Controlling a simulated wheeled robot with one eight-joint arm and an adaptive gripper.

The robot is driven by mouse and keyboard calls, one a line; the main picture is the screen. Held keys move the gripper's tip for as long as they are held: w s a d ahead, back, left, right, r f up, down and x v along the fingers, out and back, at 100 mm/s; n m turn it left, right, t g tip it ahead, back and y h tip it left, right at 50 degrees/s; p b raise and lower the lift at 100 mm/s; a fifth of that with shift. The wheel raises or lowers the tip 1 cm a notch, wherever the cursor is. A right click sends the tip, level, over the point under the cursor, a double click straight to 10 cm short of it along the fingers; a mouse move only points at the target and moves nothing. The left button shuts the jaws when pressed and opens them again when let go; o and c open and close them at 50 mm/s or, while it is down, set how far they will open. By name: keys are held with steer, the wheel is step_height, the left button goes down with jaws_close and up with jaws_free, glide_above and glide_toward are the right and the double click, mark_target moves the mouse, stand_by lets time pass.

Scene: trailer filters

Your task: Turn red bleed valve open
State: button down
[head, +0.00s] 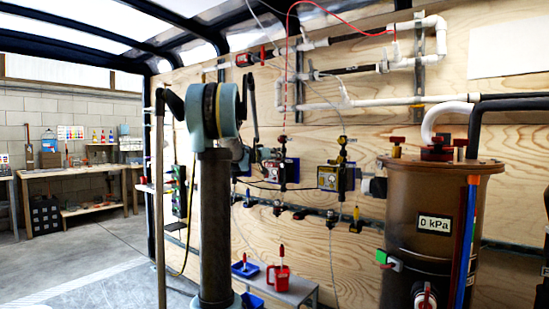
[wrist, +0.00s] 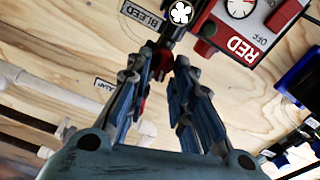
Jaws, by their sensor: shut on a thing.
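In the wrist view, my gripper (wrist: 160,72) points up at the plywood wall. Its two blue-grey fingers are closed in on a small red bleed valve handle (wrist: 162,63), which shows between the fingertips. The fingers hide part of the handle, so I cannot tell its exact angle. A dark fitting rises above it beside a label reading "BLEED" (wrist: 140,16). A red box marked "RED" (wrist: 241,48), with a white dial and "OFF", is to the right.
A large brown tank (head: 440,215) with a "0 kPa" display stands at the right. White pipes (head: 365,103) run along the plywood wall. A low bench (head: 298,290) holds a red jug (head: 280,277) and blue trays. The floor at the left (head: 75,270) is clear.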

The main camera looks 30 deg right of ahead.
steer(key=shift+w+a+f+n, duration=0.1)
steer(key=shift+w+f+n, duration=0.1)
steer(key=shift+n, duration=2.25)
steer(key=shift+w+a+f+n, duration=0.15)
steer(key=shift+f+n, duration=0.1)
steer(key=shift+n, duration=2.25)
steer(key=shift+w+a+f+n, duration=0.1)
steer(key=shift+w+f+n, duration=0.1)
steer(key=shift+n, duration=2.25)
steer(key=c, duration=1.5)
jaws_free()
steer(key=shift+w, duration=0.1)
steer(key=shift+c, duration=0.2)
